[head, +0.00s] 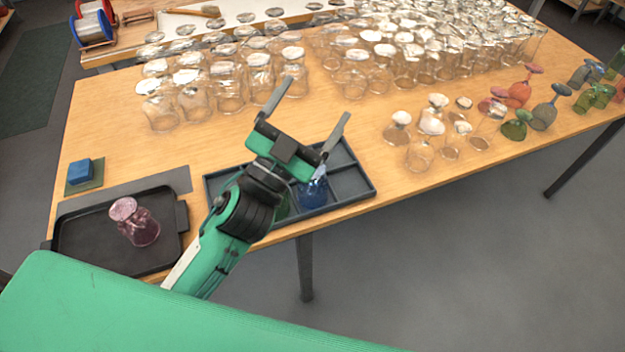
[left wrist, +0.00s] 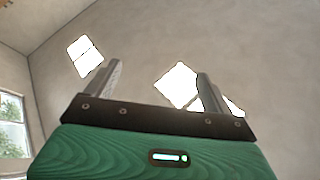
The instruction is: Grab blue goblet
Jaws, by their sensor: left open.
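A blue glass (head: 314,192), which looks like the blue goblet, is in the dark grey divided tray (head: 357,190) near the table's front edge. My left gripper partly hides it, so its full shape and pose are unclear. My left gripper (head: 320,97) is open and empty. Its fingers point up and away, above the tray's far side. In the left wrist view the open fingers (left wrist: 160,82) have only wall and bright windows behind them. My right gripper is not in view.
A black tray (head: 75,245) holds a purple glass (head: 135,222) at the left. A blue block (head: 80,171) is behind it. Many clear glasses (head: 228,88) crowd the back; several more (head: 419,152) stand right of the grey tray. Bare wood lies behind that tray.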

